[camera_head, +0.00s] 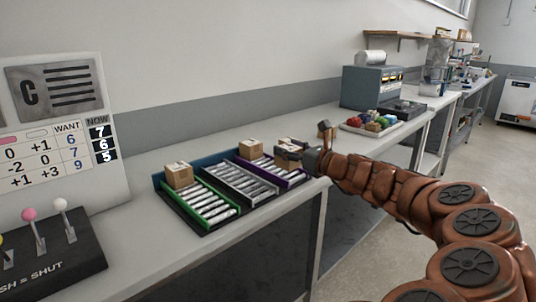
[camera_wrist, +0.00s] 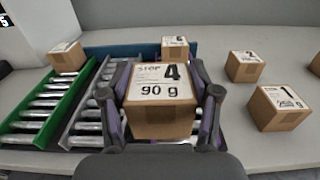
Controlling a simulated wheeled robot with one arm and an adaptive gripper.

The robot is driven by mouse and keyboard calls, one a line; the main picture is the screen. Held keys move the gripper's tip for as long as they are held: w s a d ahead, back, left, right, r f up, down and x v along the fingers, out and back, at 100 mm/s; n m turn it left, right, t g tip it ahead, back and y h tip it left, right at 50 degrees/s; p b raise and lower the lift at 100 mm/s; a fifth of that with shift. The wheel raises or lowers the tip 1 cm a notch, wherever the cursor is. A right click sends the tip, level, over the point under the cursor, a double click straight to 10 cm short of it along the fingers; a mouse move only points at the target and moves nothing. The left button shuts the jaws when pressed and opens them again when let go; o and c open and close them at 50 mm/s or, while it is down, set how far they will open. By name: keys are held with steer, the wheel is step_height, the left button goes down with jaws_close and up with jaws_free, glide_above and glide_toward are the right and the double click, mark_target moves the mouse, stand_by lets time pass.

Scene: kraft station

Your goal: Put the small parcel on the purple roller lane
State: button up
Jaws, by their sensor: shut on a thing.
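My gripper (camera_wrist: 160,105) is shut on a brown parcel (camera_wrist: 160,85) with a white label reading 4 and 90 g. In the head view the held parcel (camera_head: 288,154) is over the near part of the purple roller lane (camera_head: 293,181), the rightmost of three lanes. In the wrist view purple lane walls show beside the fingers. Whether the parcel touches the rollers cannot be told; its underside is hidden. Another parcel (camera_head: 251,148), marked 6, sits at the far end of the purple lane and also shows in the wrist view (camera_wrist: 175,48).
The green lane (camera_head: 210,224) carries a parcel (camera_head: 179,175) at its far end. The grey lane (camera_head: 240,185) between looks empty. Parcels marked 2 (camera_wrist: 244,66) and 1 (camera_wrist: 280,106) stand on the table to the right. A levered panel (camera_head: 60,262) stands at left.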

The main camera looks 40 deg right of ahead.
steer(key=w+d, duration=0.1)
steer(key=w, duration=0.2)
steer(key=w+d, duration=0.1)
steer(key=w, duration=0.3)
steer(key=w+d+f, duration=0.1)
steer(key=w, duration=0.3)
steer(key=shift+w+d+f+b, duration=0.15)
steer(key=shift+w+b, duration=0.1)
steer(key=shift+b, duration=0.15)
steer(key=shift+w+f, duration=0.2)
steer(key=shift+f+b, duration=0.5)
steer(key=shift+f, duration=1)
steer(key=o, duration=1.2)
steer(key=shift+f, duration=0.1)
